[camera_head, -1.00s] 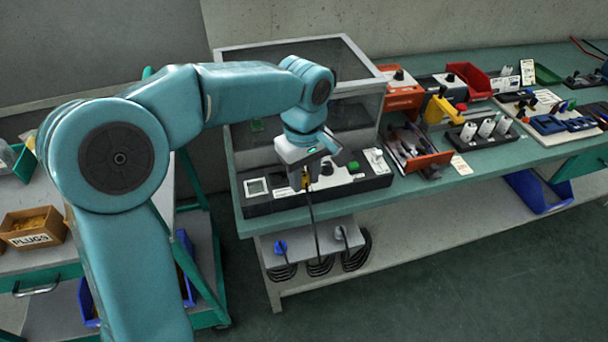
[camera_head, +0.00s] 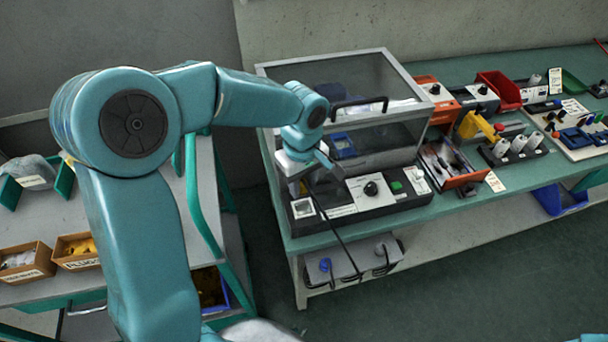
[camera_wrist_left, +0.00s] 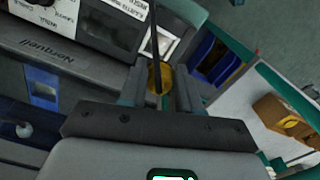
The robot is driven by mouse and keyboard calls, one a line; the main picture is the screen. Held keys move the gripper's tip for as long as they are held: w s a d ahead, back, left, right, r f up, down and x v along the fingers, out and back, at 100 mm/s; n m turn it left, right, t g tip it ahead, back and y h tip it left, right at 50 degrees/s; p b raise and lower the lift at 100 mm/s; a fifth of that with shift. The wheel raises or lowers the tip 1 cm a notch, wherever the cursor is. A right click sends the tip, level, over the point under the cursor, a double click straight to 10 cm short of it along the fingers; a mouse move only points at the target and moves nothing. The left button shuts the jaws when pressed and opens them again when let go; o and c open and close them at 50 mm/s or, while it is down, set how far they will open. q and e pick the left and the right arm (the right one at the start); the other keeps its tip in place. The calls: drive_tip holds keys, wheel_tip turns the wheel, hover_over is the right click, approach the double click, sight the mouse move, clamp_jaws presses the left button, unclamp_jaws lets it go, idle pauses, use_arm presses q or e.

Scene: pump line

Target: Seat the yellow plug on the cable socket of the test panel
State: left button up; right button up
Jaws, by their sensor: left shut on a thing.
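My left gripper (camera_head: 306,180) is shut on the yellow plug (camera_wrist_left: 155,78), which shows between its two fingers in the left wrist view. A dark cable (camera_head: 345,248) runs down from the plug past the bench edge. The gripper is over the left end of the test panel (camera_head: 368,206), near its small white display (camera_head: 303,208). In the head view the gripper hides the plug. I cannot tell which part of the panel is the cable socket, or whether the plug touches anything. My right gripper is not in view.
A clear-walled box (camera_head: 350,105) with a black handle stands right behind the panel. A blue plug (camera_head: 325,265) sits on a shelf below the bench edge. An orange tray (camera_head: 455,165) stands to the right. A trolley with a plugs box (camera_head: 80,260) is at left.

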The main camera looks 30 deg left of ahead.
use_arm(q)
drive_tip(key=shift+d+f, duration=0.2)
drive_tip(key=shift+w+f+b, duration=0.1)
drive_tip(key=shift+f+b, duration=0.65)
wheel_tip(320, 180, down, 2)
drive_tip(key=shift+d+f+b, duration=0.1)
drive_tip(key=shift+f+b, duration=0.1)
drive_tip(key=shift+b, duration=0.65)
drive_tip(key=shift+f+b, duration=0.5)
drive_tip(key=shift+f, duration=0.05)
drive_tip(key=shift+f+b, duration=0.35)
drive_tip(key=shift+b, duration=0.35)
